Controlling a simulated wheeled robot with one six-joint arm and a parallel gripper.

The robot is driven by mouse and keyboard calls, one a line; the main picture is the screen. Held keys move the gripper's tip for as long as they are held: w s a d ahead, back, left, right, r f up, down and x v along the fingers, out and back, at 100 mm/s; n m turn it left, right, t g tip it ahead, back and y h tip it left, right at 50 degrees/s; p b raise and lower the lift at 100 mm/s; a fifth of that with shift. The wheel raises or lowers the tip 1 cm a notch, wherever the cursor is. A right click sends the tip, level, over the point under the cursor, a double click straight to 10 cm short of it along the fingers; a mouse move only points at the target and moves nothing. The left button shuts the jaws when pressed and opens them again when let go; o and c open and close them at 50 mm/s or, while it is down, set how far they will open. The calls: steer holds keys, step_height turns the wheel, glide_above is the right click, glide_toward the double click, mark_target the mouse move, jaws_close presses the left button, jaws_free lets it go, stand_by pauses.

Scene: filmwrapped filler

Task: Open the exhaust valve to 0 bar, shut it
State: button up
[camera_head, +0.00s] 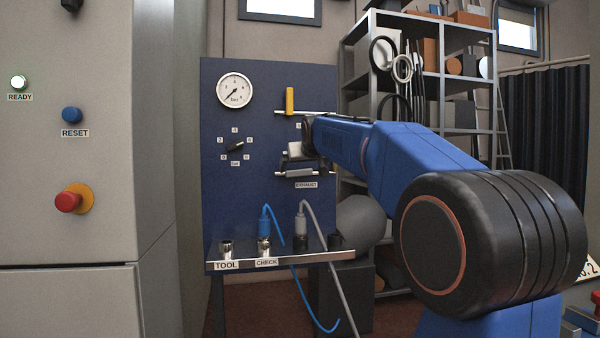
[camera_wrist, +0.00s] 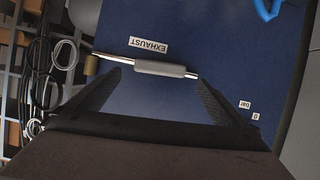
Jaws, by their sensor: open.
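The exhaust valve (camera_head: 300,173) is on a short silver pipe on the blue panel, above its EXHAUST label (camera_head: 306,185). In the wrist view, its thick grey part (camera_wrist: 160,68) lies in line with the pipe beside the upside-down label (camera_wrist: 148,45). I cannot tell whether this part is the handle or the body. My gripper (camera_head: 287,158) is just above the exhaust pipe in the head view. In the wrist view my gripper (camera_wrist: 158,82) is open, its fingers near either end of the grey part, with nothing held. The round bar gauge (camera_head: 235,90) is upper left; its reading is too small to tell.
A yellow-handled valve (camera_head: 290,101) is above my gripper. A black selector knob (camera_head: 235,146) is to its left. Below, a shelf (camera_head: 305,258) holds TOOL and CHECK fittings and blue and grey hoses. A grey cabinet (camera_head: 80,180) stands left, and a metal rack (camera_head: 440,90) behind my arm.

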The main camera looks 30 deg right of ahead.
mark_target(300, 171)
steer(key=shift+x, duration=2.8)
steer(key=c, duration=1.5)
